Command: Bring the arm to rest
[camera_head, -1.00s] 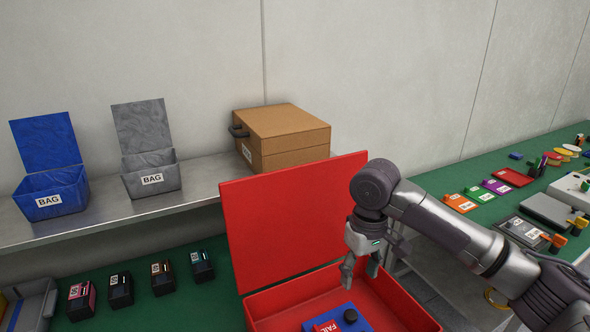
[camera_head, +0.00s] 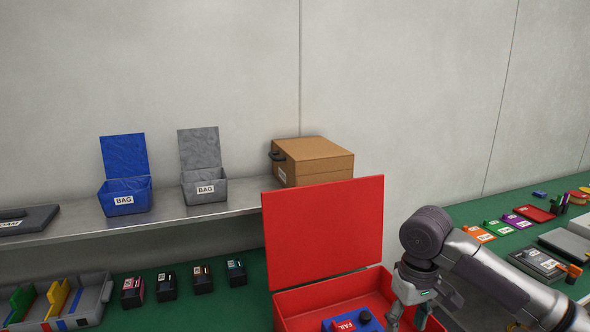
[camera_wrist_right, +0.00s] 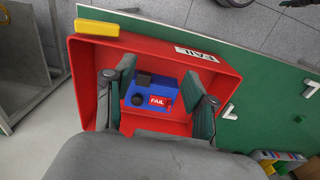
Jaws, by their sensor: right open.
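My right gripper (camera_head: 411,312) is open above the red box in the head view, its fingers pointing down. In the right wrist view its two fingers (camera_wrist_right: 163,103) stand apart on either side of a blue object, with nothing seen between them in their grasp. The blue object (camera_wrist_right: 148,92) has a dark knob and block and a red FAIL label, and lies inside the red box. The red box (camera_head: 322,222) has its lid raised; its wall also shows in the wrist view (camera_wrist_right: 88,80). My left gripper is in neither view.
A metal shelf (camera_head: 75,241) holds a blue bag bin (camera_head: 125,194), a grey bag bin (camera_head: 204,189) and a brown case (camera_head: 318,151). Several small labelled blocks stand on the green table (camera_head: 180,315) beside a grey tray (camera_head: 92,308). More coloured parts lie on the right-hand table (camera_head: 480,212).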

